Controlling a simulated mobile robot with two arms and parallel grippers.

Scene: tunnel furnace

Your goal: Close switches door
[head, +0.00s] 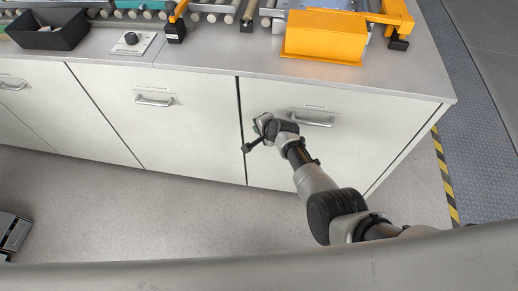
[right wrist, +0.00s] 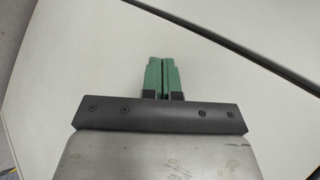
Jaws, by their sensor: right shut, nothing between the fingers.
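The right cabinet door (head: 340,145) is a pale panel with a bar handle (head: 312,118) near its top. A dark gap (head: 239,130), wider than the other door seam, runs along its left edge. It looks almost flush with the cabinet front; I cannot tell whether it is fully shut. My right gripper (head: 262,122) is at this door, left of the handle and close to the gap. In the right wrist view its green fingers (right wrist: 162,78) are together and empty against the pale panel. I cannot tell whether they touch it. My left gripper is not in view.
A middle door (head: 170,120) and a left door (head: 35,105) with handles sit flush. The worktop (head: 220,55) above holds a black bin (head: 48,29), a knob (head: 131,38) and an orange box (head: 325,38).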

